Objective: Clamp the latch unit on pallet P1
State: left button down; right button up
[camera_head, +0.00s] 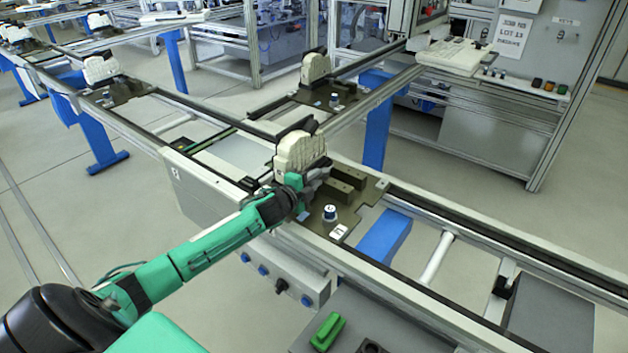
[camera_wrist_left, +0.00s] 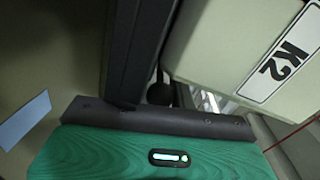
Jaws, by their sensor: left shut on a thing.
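The cream latch unit (camera_head: 301,152) stands upright on the dark plate of pallet P1 (camera_head: 345,215), on the line in front of me. In the left wrist view its cream side (camera_wrist_left: 245,45) carries a "K2" label. My left gripper (camera_head: 308,187) is low at the near side of the unit, shut on what looks like the clamp lever, with a round black knob (camera_wrist_left: 160,93) in the left wrist view. The fingers hide most of the lever, so I cannot tell its position. My right gripper is not in view.
A blue-and-white knob (camera_head: 330,213) stands on the pallet near its front edge. Other pallets with cream units stand farther back (camera_head: 315,68) and at the left (camera_head: 101,68). A green handle-like part (camera_head: 327,332) lies at the front. The rails right of the pallet are free.

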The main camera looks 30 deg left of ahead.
pick_arm(q)
jog(key=shift+d+f+n+y+b, duration=0.1)
jog(key=shift+d+n+y+b, duration=0.45)
jog(key=shift+y, duration=0.35)
jog(key=shift+d+n+y, duration=0.2)
jog(key=shift+n+y, duration=0.75)
jog(key=shift+y, duration=0.35)
jog(key=c, duration=1.2)
grip_release()
jog(key=b+v, duration=0.1)
jog(key=v, duration=0.5)
jog(key=b+v, duration=0.2)
jog(key=v, duration=0.4)
jog(key=shift+s+r, duration=0.1)
jog(key=shift+r, duration=0.15)
jog(key=shift+s+d+r, duration=0.15)
jog(key=shift+s, duration=0.55)
